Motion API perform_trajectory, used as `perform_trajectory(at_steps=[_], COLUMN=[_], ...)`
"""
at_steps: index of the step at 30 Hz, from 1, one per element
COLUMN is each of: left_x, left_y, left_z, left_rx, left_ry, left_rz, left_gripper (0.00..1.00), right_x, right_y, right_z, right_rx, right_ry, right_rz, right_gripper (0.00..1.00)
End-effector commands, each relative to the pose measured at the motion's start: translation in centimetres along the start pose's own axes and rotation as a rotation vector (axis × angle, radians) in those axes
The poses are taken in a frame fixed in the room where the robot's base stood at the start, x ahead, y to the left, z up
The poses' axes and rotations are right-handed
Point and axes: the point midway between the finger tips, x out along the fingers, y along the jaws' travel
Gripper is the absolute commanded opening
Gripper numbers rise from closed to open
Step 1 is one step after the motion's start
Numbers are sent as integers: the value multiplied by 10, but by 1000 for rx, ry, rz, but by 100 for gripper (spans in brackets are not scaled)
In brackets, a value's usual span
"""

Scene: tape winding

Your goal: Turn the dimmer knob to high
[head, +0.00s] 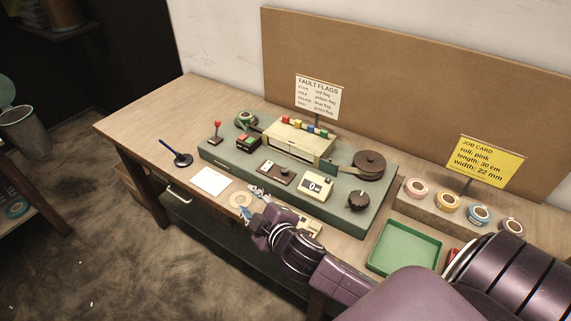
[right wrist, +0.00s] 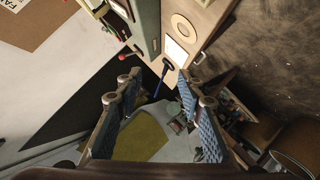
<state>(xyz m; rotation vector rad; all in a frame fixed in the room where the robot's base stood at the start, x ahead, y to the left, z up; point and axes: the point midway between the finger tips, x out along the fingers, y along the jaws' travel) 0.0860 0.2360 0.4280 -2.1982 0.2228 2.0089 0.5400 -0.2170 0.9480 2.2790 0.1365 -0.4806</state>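A dark round knob (head: 358,201) sits at the front right of the green machine base (head: 335,222); it appears to be the dimmer knob, but no label or setting is legible. My right gripper (head: 250,206) is in front of the machine, left of the knob and apart from it. In the right wrist view my right gripper (right wrist: 160,82) has its two blue-padded fingers spread with nothing held between them. The knob is not clearly visible in that view. My left gripper is not in view.
A counter box (head: 316,186) and a switch plate (head: 276,172) stand left of the knob. A dark reel (head: 369,164) is behind it. A green tray (head: 405,247) and several tape rolls (head: 447,202) lie to the right. A cream ring (head: 240,199) lies beside the right gripper.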

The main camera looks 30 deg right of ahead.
Motion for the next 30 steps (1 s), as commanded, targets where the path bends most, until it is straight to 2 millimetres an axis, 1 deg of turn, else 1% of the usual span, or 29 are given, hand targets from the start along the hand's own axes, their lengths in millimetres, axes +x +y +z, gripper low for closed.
perform_trajectory(at_steps=[1, 2, 3, 4, 5, 6, 8, 9, 11, 12, 14, 16, 17, 18, 20, 21, 23, 24, 26, 27, 30], left_x=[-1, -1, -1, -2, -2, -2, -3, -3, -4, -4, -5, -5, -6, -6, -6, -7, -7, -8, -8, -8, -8], left_y=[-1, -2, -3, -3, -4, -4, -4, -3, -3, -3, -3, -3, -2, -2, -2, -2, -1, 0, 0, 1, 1], left_z=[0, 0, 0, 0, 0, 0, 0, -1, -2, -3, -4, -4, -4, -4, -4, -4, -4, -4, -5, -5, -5], left_rx=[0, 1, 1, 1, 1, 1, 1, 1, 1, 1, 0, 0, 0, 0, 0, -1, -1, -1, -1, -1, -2], left_ry=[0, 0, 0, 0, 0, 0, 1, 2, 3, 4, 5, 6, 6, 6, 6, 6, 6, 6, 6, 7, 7], left_rz=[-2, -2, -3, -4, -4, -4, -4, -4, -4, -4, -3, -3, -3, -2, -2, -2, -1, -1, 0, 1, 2], left_gripper=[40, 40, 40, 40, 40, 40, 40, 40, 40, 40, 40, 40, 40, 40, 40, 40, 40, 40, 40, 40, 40], right_x=[8, 12, 16, 18, 18, 18, 14, 11, 6, 4, 2, 4, 6, 9, 17, 22, 30, 34, 38, 38, 34], right_y=[18, 28, 39, 47, 54, 61, 65, 64, 59, 54, 45, 35, 31, 29, 30, 35, 48, 61, 84, 99, 136], right_z=[-24, -41, -64, -82, -101, -125, -157, -175, -194, -203, -207, -199, -192, -178, -151, -128, -90, -63, -24, 0, 49], right_rx=[-81, -137, -218, -286, -358, -463, -625, -737, -912, -1030, -1215, -1431, -1525, -1650, -1834, -1955, -2119, -2217, -2339, -2401, -2505], right_ry=[81, 136, 214, 275, 339, 425, 551, 629, 740, 808, 900, 991, 1025, 1061, 1103, 1121, 1132, 1128, 1112, 1097, 1053], right_rz=[47, 77, 116, 147, 177, 215, 262, 287, 314, 323, 324, 299, 280, 247, 173, 112, -2, -87, -222, -311, -504], right_gripper=[35, 35, 35, 35, 35, 35, 35, 35, 35, 35, 35, 35, 35, 35, 35, 35, 35, 35, 35, 35, 35])
